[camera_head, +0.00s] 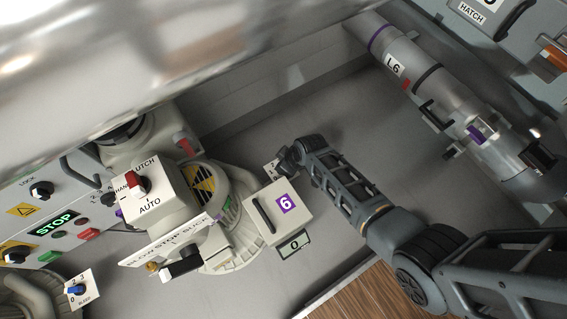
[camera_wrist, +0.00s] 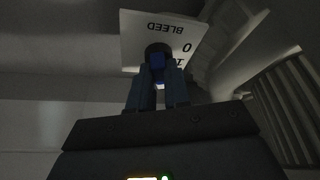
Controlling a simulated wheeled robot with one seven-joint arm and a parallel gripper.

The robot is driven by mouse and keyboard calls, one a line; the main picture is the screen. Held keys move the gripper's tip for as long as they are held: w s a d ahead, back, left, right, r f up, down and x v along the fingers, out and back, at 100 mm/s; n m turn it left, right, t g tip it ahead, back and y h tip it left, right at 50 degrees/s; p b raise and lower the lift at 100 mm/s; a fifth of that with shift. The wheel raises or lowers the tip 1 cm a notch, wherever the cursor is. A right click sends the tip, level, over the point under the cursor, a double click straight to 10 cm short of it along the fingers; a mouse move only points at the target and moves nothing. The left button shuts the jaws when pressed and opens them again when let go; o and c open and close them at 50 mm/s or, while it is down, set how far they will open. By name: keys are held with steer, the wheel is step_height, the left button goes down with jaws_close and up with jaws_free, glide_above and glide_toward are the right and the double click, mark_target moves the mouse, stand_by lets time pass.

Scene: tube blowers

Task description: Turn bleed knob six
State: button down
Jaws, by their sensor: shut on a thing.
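In the wrist view, a white plate marked BLEED (camera_wrist: 135,38) carries a blue knob (camera_wrist: 157,64) with a dark round base. The figure 0 shows beside the knob, and another mark is partly covered. My gripper (camera_wrist: 157,88) is shut on the blue knob, one finger on each side. In the head view, my gripper (camera_head: 286,160) is at a small white plate (camera_head: 270,169) behind the white box labelled 6 (camera_head: 287,203). The knob itself is hidden there by the gripper. A small display (camera_head: 294,244) reading 0 sits at the front of the box.
A blow/stop/suck lever (camera_head: 182,264) and a white AUTO switch box (camera_head: 150,200) stand left of the box. Another bleed plate with a blue knob (camera_head: 76,289) is at lower left. A large pipe marked L6 (camera_head: 405,75) runs at upper right. Grey floor lies between.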

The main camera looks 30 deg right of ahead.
steer(key=c, duration=1.1)
jaws_free()
steer(key=p+v, duration=0.4)
steer(key=v, duration=0.3)
steer(key=shift+s+r, duration=0.15)
steer(key=shift+r, duration=0.2)
